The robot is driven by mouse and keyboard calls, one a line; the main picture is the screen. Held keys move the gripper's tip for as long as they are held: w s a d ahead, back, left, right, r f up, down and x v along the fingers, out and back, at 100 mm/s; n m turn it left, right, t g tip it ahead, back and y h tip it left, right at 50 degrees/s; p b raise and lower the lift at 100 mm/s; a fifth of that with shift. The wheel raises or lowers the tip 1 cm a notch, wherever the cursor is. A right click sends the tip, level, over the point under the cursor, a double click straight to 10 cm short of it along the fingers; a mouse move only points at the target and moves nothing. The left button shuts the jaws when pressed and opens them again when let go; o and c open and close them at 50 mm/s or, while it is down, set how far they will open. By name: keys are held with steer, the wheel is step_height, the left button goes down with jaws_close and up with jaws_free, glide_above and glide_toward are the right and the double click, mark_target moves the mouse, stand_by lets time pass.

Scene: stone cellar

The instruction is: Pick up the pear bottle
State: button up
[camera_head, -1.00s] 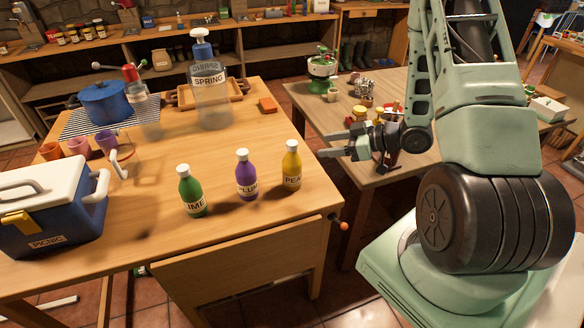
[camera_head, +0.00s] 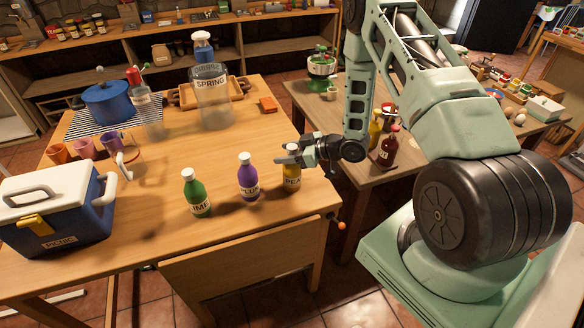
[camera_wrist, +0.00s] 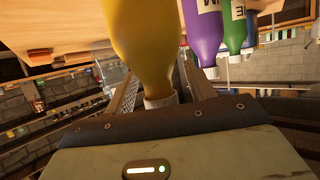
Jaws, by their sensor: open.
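The purple plum bottle (camera_head: 248,178) stands just left of the pear bottle, and the green lime bottle (camera_head: 197,194) stands farther left. A blue and white cooler (camera_head: 62,225) is at far left. A clear spring dispenser (camera_head: 212,105) stands behind.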

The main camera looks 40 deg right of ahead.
jaws_close()
steer(key=shift+w, duration=0.1)
steer(key=shift+r, duration=0.1)
